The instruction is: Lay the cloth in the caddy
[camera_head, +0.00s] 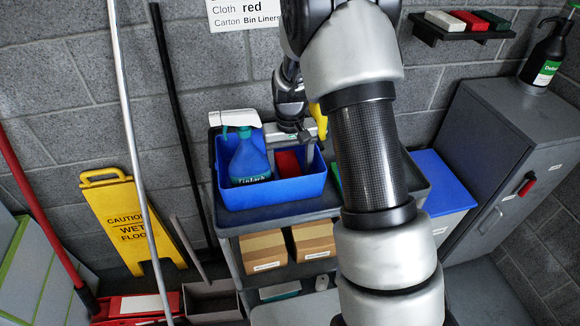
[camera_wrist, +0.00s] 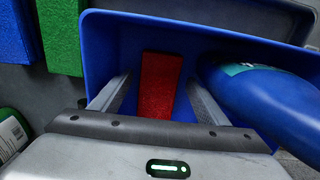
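The blue caddy (camera_head: 272,194) stands on top of a grey cart and also shows in the wrist view (camera_wrist: 112,38). A red cloth (camera_head: 286,163) is inside the caddy, to the right of a spray bottle (camera_head: 249,160) with a white head. In the wrist view the red cloth (camera_wrist: 160,85) lies between my gripper's fingers, with gaps on both sides. My gripper (camera_wrist: 161,84) is open and reaches down into the caddy. The bottle's blue body (camera_wrist: 265,95) is close beside the right finger. The cloth's near end is hidden by my gripper.
Green (camera_wrist: 58,35) and blue (camera_wrist: 13,35) pads lie on the cart outside the caddy. A wall shelf (camera_head: 452,33) holds white, red and green blocks. A wall sign (camera_head: 243,14) reads "Cloth red". A grey cabinet (camera_head: 520,150) stands right; a yellow wet-floor sign (camera_head: 130,225) stands left.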

